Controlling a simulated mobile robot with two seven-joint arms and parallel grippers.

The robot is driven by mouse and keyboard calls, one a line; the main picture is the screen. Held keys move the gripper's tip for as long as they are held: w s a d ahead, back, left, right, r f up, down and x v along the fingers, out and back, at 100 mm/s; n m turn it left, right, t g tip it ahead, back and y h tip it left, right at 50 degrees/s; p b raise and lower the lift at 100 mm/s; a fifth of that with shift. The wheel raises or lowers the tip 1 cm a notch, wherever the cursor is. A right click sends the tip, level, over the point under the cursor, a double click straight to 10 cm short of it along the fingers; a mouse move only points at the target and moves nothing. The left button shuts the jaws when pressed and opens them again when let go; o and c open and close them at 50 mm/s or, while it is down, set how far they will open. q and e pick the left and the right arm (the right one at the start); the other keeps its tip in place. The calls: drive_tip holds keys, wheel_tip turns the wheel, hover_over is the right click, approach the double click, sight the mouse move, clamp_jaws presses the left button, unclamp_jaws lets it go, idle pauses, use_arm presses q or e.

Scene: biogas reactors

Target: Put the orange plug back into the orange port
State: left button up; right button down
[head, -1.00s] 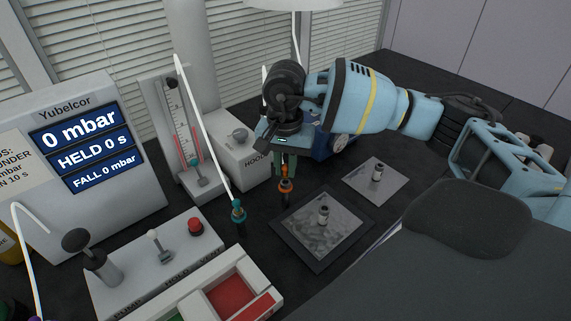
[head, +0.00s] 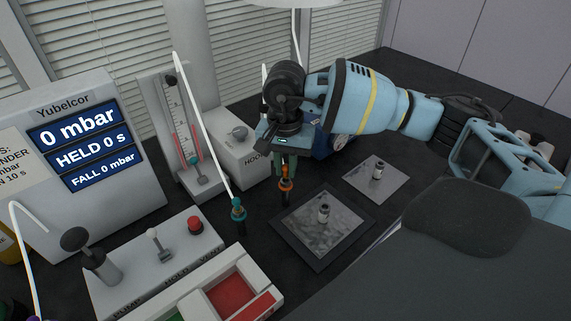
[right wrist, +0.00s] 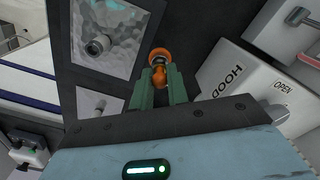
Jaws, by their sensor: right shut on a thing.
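My right gripper (head: 286,170) is shut on the orange plug (head: 286,184), which hangs upright below its fingers, above the dark bench. In the right wrist view the orange plug (right wrist: 159,60) sits between the green fingertips (right wrist: 162,88). The orange port cannot be made out in these frames. A vial-like fitting (head: 323,214) stands on a grey plate to the right of and below the plug, and a second one (head: 378,172) stands on a plate farther right. My left gripper is not in view.
A teal plug (head: 238,209) on a white tube stands left of my gripper. The pump box (head: 150,262) with a red button and the red-lined tray (head: 232,292) are at front left. The hood box (head: 240,150) and gauge stand (head: 182,140) are behind.

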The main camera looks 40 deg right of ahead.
drive_tip(key=shift+f, duration=0.65)
idle(0.3)
drive_tip(key=c, duration=1.3)
unclamp_jaws()
drive_tip(key=shift+r+b, duration=0.4)
drive_tip(key=shift+r, duration=3.55)
